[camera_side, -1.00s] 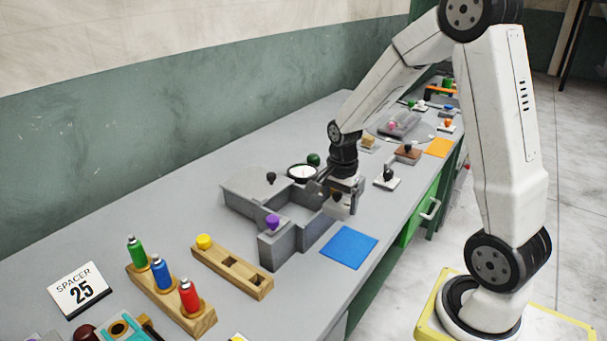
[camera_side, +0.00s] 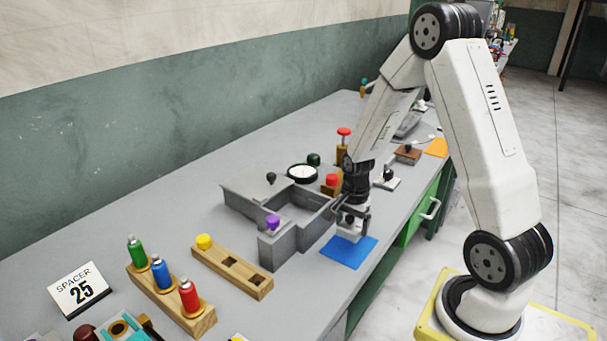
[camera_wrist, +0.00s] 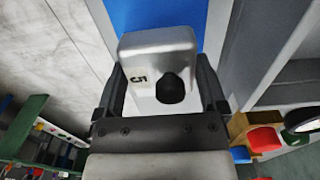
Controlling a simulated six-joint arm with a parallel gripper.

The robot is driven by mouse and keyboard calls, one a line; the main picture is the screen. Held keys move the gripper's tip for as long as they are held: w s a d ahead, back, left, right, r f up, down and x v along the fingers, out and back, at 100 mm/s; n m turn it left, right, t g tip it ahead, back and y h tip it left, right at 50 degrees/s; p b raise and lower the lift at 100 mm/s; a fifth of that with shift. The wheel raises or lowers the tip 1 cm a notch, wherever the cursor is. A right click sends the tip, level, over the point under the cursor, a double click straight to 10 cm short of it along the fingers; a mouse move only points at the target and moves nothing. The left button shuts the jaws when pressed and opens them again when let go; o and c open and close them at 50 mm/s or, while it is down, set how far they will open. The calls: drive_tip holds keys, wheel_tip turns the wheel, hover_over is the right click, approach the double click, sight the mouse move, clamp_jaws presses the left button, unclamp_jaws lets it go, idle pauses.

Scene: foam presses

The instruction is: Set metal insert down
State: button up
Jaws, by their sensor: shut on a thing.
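The metal insert (camera_wrist: 158,48) is a light grey block with a rounded black knob and a small dark marking. My gripper (camera_wrist: 161,88) is shut on it, with one dark finger on each side, in the wrist view. In the side view, my gripper (camera_side: 352,214) points down and holds the insert (camera_side: 349,229) over the back part of the blue mat (camera_side: 348,252). The mat also shows beyond the insert in the wrist view (camera_wrist: 190,12). I cannot tell whether the insert touches the mat.
The grey walled press box (camera_side: 285,240), with a purple knob (camera_side: 272,222), stands just left of my gripper. A wooden rack (camera_side: 232,272) and spray bottles (camera_side: 158,271) are at the front left. A red-topped piece (camera_side: 332,181) stands close behind my gripper. The bench edge is to the right.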

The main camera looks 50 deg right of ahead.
sight(351, 236)
drive_tip(key=shift+f, duration=0.3)
drive_tip(key=shift+f, duration=0.1)
drive_tip(key=shift+f, duration=1.65)
drive_tip(key=shift+f, duration=0.15)
drive_tip(key=o, duration=1.2)
drive_tip(key=shift+o, duration=0.2)
drive_tip(key=shift+r, duration=6.15)
